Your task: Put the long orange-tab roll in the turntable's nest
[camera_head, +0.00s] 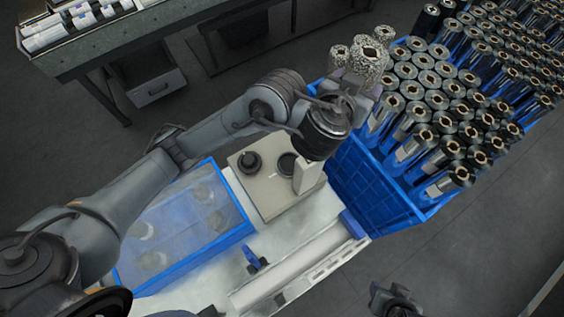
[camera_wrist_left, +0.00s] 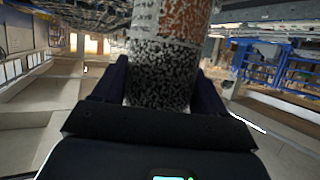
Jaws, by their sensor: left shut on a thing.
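My left gripper (camera_head: 357,84) is shut on a speckled roll (camera_head: 368,58) beside the far left corner of the blue crate. In the left wrist view the roll (camera_wrist_left: 160,75) stands between both fingers; it is black-and-white speckled below and reddish-brown speckled above. Whether it has an orange tab I cannot tell. A beige unit with dark round fittings (camera_head: 249,162) stands below the left arm; a second fitting (camera_head: 287,165) is partly covered by the gripper arm. I cannot tell which part is the turntable's nest. My right gripper (camera_head: 396,300) is at the bottom edge, its jaws unclear.
The blue crate (camera_head: 372,187) holds many upright dark rolls with brown cores. Smaller speckled rolls (camera_head: 338,54) show near the held one. A blue-framed clear cover (camera_head: 185,225) lies left of the beige unit. A long white channel (camera_head: 300,268) runs in front. Dark floor surrounds the machine.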

